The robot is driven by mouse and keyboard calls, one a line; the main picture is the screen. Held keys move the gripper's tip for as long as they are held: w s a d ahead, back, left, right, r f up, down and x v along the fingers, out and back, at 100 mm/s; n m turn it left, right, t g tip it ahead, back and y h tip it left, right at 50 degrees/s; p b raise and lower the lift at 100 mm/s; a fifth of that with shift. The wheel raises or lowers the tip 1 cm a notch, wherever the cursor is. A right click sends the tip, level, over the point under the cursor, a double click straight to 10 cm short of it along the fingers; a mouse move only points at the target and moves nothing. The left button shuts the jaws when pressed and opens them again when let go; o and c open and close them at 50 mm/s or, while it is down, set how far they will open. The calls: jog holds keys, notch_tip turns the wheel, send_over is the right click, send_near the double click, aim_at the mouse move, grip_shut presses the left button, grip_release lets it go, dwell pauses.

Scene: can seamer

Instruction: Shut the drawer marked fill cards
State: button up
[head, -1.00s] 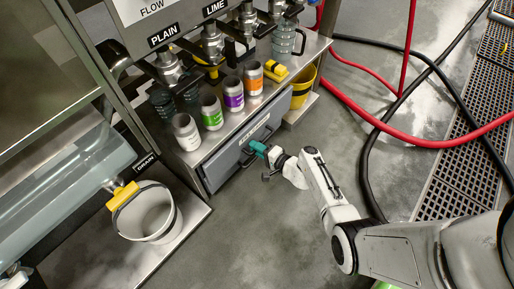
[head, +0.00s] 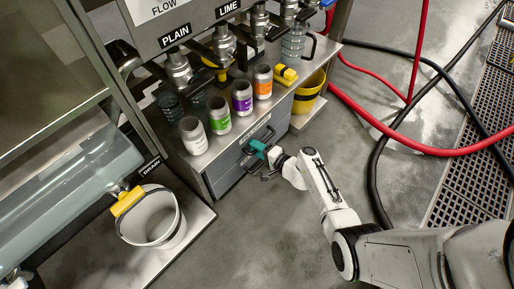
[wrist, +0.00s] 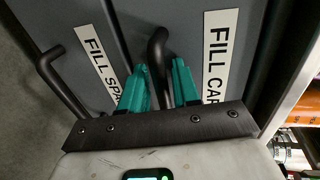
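The drawer marked fill cards (wrist: 238,50) is the upper grey drawer under the steel counter. In the wrist view its label is partly cut off by my gripper. In the head view its front (head: 228,158) stands about level with the cabinet, though a small gap is too fine to tell. My gripper also shows at the drawer front in the head view (head: 259,149).
A second drawer, marked "FILL SPA…" (wrist: 78,25), lies below with its own handle (wrist: 58,80). Several cans stand on the counter (head: 208,163) above. A white bucket (head: 150,218) stands at left. Hoses (head: 376,165) lie on the floor at right.

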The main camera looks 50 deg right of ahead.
jog(key=p+v, duration=0.3)
jog(key=v, duration=0.7)
jog(key=shift+s, duration=0.4)
jog(key=s+a+r+n+g+y, duration=0.2)
jog(key=s+a+n+g+y, duration=0.1)
jog(key=s+a+n+g, duration=0.35)
jog(key=s+a+r+n+g+y, duration=0.25)
jog(key=a+n+g, duration=0.25)
jog(key=a+n, duration=0.35)
jog(key=s+d+r+n+g+h+p, duration=0.25)
jog(key=s+r+h, duration=0.35)
jog(key=s+r, duration=0.45)
notch_tip(320, 180, up, 34)
jog(key=w+p, duration=0.1)
jog(key=p, duration=3.1)
jog(key=shift+w+d+g, duration=0.15)
jog(key=shift+w+g, duration=0.15)
jog(key=shift+w, duration=0.1)
